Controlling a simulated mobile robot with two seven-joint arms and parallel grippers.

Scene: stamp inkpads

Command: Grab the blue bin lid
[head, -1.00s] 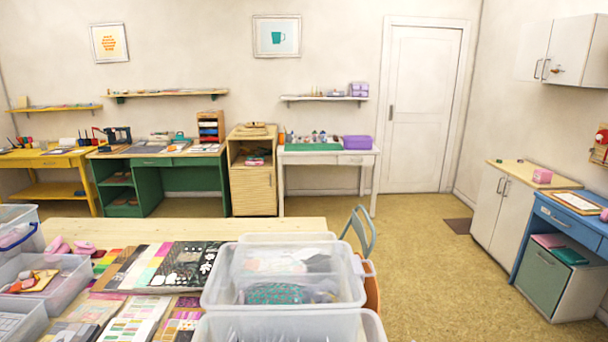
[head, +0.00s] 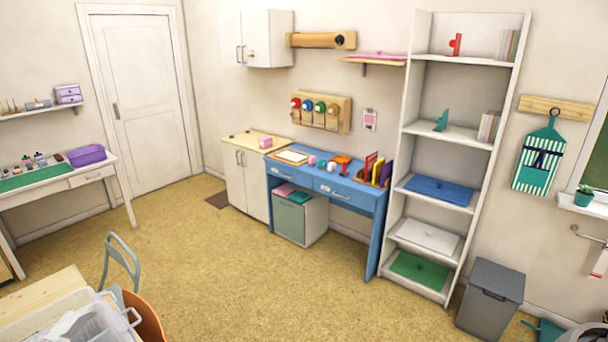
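A flat blue lid (head: 440,189) with a small knob on top lies on a middle shelf of the tall white shelf unit (head: 407,165), right of centre in the head view. A white lid (head: 428,237) lies on the shelf below it, and a green lid (head: 419,269) lies on the bottom shelf. Neither of my grippers shows in this view, and nothing is seen touching the blue lid.
A blue desk (head: 328,200) stands left of the shelf unit and a grey bin (head: 490,297) stands right of it. Open floor (head: 290,295) lies in front. A chair (head: 122,262) and a table with clear plastic boxes (head: 85,322) are at the lower left.

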